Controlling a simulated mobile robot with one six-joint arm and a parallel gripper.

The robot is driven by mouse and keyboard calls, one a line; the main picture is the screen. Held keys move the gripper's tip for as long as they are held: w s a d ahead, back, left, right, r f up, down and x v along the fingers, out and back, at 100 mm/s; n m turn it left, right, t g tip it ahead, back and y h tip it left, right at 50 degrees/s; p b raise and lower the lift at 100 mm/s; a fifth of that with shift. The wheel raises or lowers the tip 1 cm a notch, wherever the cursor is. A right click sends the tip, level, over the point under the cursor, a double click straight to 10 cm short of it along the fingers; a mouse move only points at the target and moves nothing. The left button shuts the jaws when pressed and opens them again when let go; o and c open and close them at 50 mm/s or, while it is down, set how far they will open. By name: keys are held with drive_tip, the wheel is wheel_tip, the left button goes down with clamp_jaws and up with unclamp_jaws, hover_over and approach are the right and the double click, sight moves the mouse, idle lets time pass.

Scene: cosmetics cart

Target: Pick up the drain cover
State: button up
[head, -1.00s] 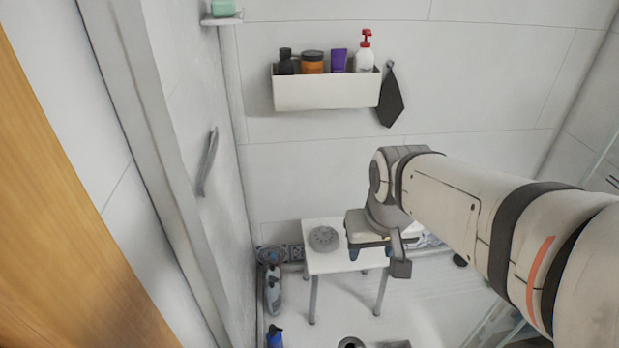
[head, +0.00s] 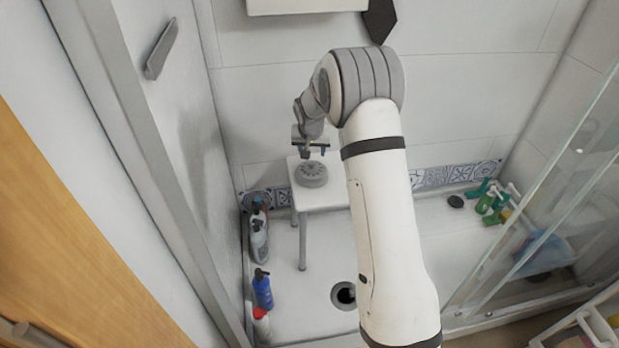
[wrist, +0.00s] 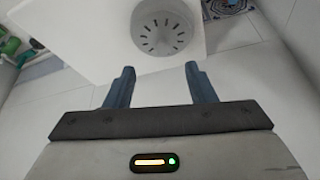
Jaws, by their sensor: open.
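The drain cover (head: 311,174) is a round grey disc with radial slots, lying on a white stool (head: 331,193) in the head view. In the wrist view the drain cover (wrist: 162,30) shows at the top middle, on the white stool top (wrist: 95,25). My gripper (head: 310,146) is just above and behind the cover in the head view. In the wrist view my gripper (wrist: 160,78) is open and empty, its two blue-grey fingers apart, with the cover ahead of the fingertips and not between them.
An open drain hole (head: 344,295) is in the shower floor. Several bottles (head: 262,290) stand along the left wall. Green bottles (head: 487,203) and a dark round object (head: 455,201) are at the right. A glass screen (head: 545,215) bounds the right side.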

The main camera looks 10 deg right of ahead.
sight(311, 163)
drive_tip(key=x, duration=0.4)
drive_tip(key=w+b+x, duration=0.1)
drive_tip(key=x, duration=0.4)
drive_tip(key=shift+w+a+b, duration=0.1)
drive_tip(key=shift+a+b, duration=0.05)
drive_tip(key=shift+b, duration=0.15)
drive_tip(key=shift+c, duration=0.2)
clamp_jaws()
